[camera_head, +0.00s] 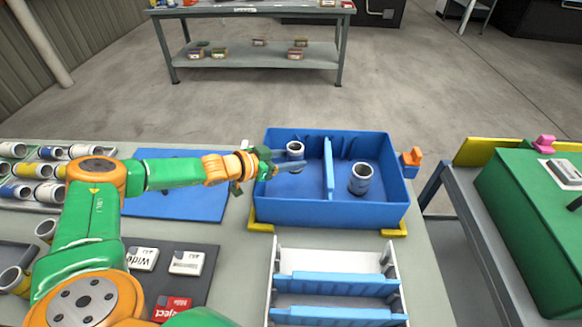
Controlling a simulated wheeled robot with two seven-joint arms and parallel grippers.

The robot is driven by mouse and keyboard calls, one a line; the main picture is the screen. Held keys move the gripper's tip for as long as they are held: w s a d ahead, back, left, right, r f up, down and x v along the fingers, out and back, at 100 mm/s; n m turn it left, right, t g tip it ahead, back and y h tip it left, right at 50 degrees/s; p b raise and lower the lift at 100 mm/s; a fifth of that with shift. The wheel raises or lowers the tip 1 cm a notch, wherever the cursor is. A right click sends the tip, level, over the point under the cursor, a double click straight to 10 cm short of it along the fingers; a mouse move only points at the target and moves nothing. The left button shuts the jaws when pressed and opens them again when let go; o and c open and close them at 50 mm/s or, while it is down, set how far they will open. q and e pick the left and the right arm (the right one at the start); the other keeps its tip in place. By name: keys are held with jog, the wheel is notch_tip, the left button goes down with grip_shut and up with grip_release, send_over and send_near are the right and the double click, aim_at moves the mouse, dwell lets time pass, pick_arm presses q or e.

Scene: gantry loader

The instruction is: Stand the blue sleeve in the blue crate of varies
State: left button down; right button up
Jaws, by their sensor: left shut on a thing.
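The blue crate (330,213) stands on the bench in the middle, split by a blue divider (328,168). My left gripper (291,163) reaches over its left wall into the left compartment. It is shut on a pale sleeve (295,148), which is upright with its dark open end up. The fingers cover its lower part, so its band colour and whether it touches the crate floor cannot be told. Another pale sleeve (360,180) with a bluish band stands upright in the right compartment, apart from the gripper. My right gripper is not in view.
A white rack with blue bars (335,284) lies in front of the crate. A blue mat (180,204) is to its left. Trays of several sleeves (35,172) fill the far left. Label cards (186,262) lie front left. A green box (530,220) is right.

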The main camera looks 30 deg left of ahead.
pick_arm(q)
jog(key=shift+s+a+f, duration=0.15)
jog(key=shift+f, duration=0.35)
jog(key=shift+f, duration=0.4)
jog(key=shift+f+b, duration=0.2)
jog(key=shift+b, duration=0.3)
jog(key=shift+s+f, duration=0.1)
